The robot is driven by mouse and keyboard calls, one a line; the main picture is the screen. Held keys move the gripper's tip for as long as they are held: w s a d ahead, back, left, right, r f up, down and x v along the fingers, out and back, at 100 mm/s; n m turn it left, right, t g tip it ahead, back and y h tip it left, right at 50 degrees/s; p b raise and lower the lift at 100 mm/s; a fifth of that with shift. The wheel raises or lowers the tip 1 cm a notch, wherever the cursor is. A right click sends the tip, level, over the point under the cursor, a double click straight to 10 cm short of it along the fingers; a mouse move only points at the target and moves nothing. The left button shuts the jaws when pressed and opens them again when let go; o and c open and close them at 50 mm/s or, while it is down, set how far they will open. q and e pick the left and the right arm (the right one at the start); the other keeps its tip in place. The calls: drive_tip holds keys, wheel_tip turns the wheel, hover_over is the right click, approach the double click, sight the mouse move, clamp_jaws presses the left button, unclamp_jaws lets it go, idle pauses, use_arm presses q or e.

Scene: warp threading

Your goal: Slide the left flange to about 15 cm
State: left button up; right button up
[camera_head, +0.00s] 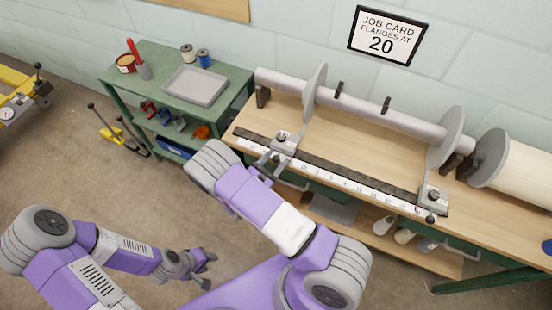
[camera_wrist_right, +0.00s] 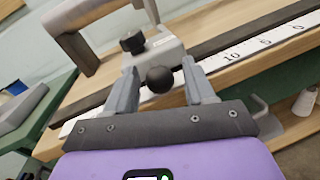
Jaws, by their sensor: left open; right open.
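The left flange (camera_head: 315,90) is a grey disc on the roller beam at the back of the wooden bench. Its carriage (camera_head: 285,142) sits near the left end of the ruled rail (camera_head: 345,177), and its arm reaches back to the flange. In the right wrist view the carriage (camera_wrist_right: 160,52) stands left of the 10 mark, with a black ball knob (camera_wrist_right: 160,79) facing me. My right gripper (camera_wrist_right: 163,92) is open, with its fingers either side of the knob; contact cannot be told. My left gripper (camera_head: 206,270) is open and empty above the floor, away from the bench.
The right flange (camera_head: 452,137) and its carriage (camera_head: 433,197) stand at the rail's right end. A green cart (camera_head: 120,78) with a tray stands left of the bench. The rail between the carriages looks clear.

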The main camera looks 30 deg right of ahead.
drive_tip(key=v, duration=0.7)
idle(0.4)
